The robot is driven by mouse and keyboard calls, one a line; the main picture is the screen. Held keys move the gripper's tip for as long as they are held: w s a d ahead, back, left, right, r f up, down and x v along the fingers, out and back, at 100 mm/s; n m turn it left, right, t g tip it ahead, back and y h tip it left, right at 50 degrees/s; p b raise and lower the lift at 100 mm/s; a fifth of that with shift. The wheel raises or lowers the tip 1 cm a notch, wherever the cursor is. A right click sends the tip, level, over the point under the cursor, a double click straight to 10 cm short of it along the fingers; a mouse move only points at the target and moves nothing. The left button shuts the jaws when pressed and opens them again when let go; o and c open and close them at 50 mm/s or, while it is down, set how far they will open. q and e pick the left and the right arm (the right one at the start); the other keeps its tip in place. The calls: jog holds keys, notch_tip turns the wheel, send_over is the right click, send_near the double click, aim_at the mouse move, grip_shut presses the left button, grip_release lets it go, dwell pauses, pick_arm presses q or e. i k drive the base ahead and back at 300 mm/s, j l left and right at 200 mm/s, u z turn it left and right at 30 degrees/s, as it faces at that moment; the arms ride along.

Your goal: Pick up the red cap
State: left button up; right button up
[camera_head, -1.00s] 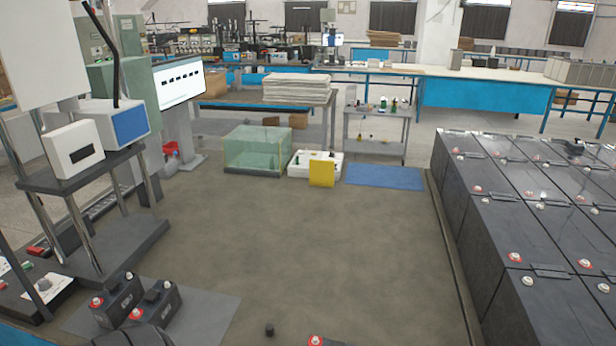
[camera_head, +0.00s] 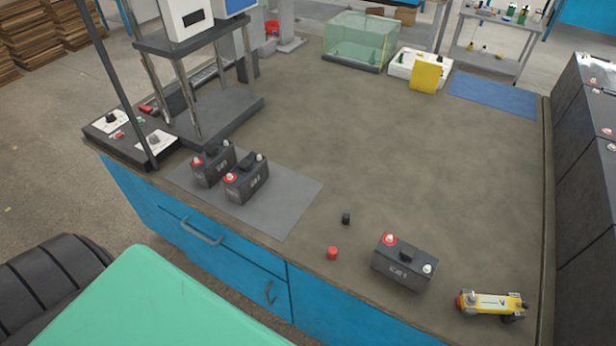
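The red cap (camera_head: 333,253) is a small red cylinder standing on the brown workbench top (camera_head: 400,150), close to its front edge. A small black cap (camera_head: 346,218) stands just behind it. A black battery (camera_head: 404,262) with one red and one white terminal stands to the right of the red cap, apart from it. Neither of my grippers shows in the head view, so whether they are open or shut is hidden.
Two black batteries (camera_head: 245,178) stand on a grey mat (camera_head: 290,205) to the left. A yellow device (camera_head: 492,303) lies at the right front. A press-like stand (camera_head: 215,110), a glass tank (camera_head: 360,42) and large black batteries (camera_head: 590,150) border the bench. Its middle is clear.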

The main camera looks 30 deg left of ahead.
aim_at(332, 252)
jog(key=u, duration=0.65)
